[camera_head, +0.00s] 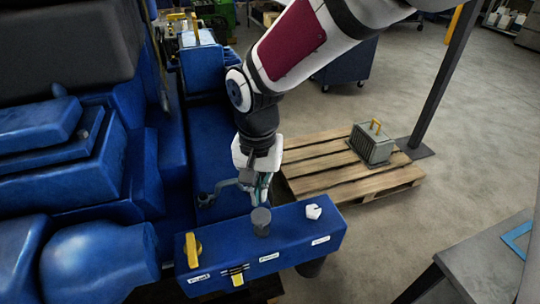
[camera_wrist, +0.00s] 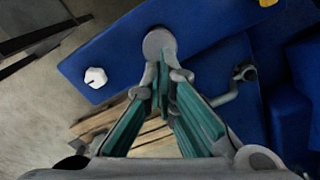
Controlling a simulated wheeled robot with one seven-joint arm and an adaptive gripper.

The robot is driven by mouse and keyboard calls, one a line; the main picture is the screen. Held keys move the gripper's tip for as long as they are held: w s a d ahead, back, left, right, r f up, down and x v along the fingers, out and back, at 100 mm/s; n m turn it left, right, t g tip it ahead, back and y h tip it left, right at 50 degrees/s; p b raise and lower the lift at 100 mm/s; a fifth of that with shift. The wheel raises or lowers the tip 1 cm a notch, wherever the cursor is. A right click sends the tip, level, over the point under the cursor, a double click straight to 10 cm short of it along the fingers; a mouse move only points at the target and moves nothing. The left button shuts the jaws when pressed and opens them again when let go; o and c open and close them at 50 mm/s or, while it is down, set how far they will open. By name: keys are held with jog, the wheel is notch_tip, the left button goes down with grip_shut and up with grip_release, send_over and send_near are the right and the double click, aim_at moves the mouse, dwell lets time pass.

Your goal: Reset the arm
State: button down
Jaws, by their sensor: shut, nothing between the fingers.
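My arm (camera_head: 292,43) reaches down from the top of the head view. My gripper (camera_head: 264,198) is shut and empty, pointing down just behind a grey round knob (camera_head: 261,221) on a blue panel box (camera_head: 290,249). In the wrist view, the fingertips (camera_wrist: 164,82) are together close to the same knob (camera_wrist: 158,43). I cannot tell whether they touch it. A white hexagonal knob (camera_head: 313,211) sits to the right on the box; it also shows in the wrist view (camera_wrist: 96,77).
A yellow handle (camera_head: 192,249) and a small yellow switch (camera_head: 237,276) are on the box. Blue engine parts (camera_head: 100,254) fill the left. A pallet (camera_head: 330,168) bears a grey case (camera_head: 372,144). A post (camera_head: 440,80) and a table (camera_head: 490,262) stand right; floor between is clear.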

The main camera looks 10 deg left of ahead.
jog(key=d+r+t, duration=0.1)
jog(key=d+r, duration=0.5)
jog(key=d, duration=0.3)
jog(key=d+r+t, duration=0.2)
jog(key=d+r, duration=0.4)
jog(key=d, duration=0.2)
jog(key=s+d+r+t+b, duration=0.1)
jog(key=s+d+r, duration=0.1)
jog(key=s+d, duration=0.2)
jog(key=s+d+r+t, duration=0.1)
jog(key=s+d+r, duration=0.1)
jog(key=s+d, duration=0.3)
jog(key=d, duration=0.4)
jog(key=shift+s+d+t+b, duration=0.25)
jog(key=shift+t+b, duration=0.05)
jog(key=shift+b, duration=0.05)
jog(key=shift+r, duration=0.15)
dwell(1.1)
